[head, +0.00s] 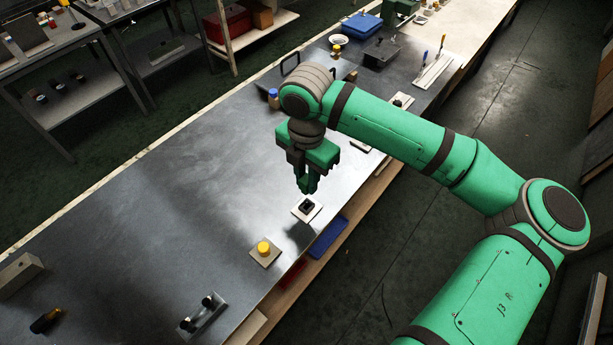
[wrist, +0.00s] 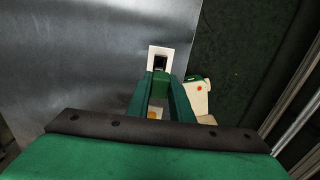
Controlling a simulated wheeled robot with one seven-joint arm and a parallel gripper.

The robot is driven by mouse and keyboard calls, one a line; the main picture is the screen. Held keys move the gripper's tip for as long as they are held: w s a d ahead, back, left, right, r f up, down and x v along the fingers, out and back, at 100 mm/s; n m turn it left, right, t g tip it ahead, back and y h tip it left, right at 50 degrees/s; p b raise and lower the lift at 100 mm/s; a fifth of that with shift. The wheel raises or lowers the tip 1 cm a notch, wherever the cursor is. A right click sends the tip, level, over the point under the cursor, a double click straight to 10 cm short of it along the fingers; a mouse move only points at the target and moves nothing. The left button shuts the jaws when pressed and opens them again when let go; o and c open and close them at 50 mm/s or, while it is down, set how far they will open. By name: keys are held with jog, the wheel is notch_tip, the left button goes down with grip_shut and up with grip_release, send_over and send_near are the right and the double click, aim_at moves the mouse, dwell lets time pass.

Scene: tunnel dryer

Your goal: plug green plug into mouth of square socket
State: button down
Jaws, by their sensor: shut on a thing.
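The square socket (head: 307,206) is a black block with a dark mouth on a small white plate, near the bench's right edge. It shows in the wrist view (wrist: 160,62) just beyond my fingertips. My gripper (head: 308,186) points down, close above the socket's plate in the head view. It is shut on the green plug (wrist: 161,80), which sits between the fingertips in the wrist view. In the head view the plug cannot be told from the green fingers. The plug looks short of the mouth in the wrist view; the gap's height is unclear.
A yellow knob (head: 264,247) on a beige plate stands nearer on the bench. A bracket with black knobs (head: 203,314) is at the front. A blue-capped item (head: 273,97) stands behind my gripper. The bench's left middle is clear. A blue bin (head: 328,238) sits below the edge.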

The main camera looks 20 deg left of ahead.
aim_at(306, 191)
jog(key=shift+w+f, duration=0.15)
jog(key=shift+f, duration=0.25)
jog(key=shift+d+f, duration=0.15)
jog(key=shift+f, duration=0.1)
jog(key=shift+a+f, duration=0.2)
jog(key=shift+f, duration=2.15)
jog(key=shift+f, duration=1.25)
jog(key=c, duration=1.5)
grip_release()
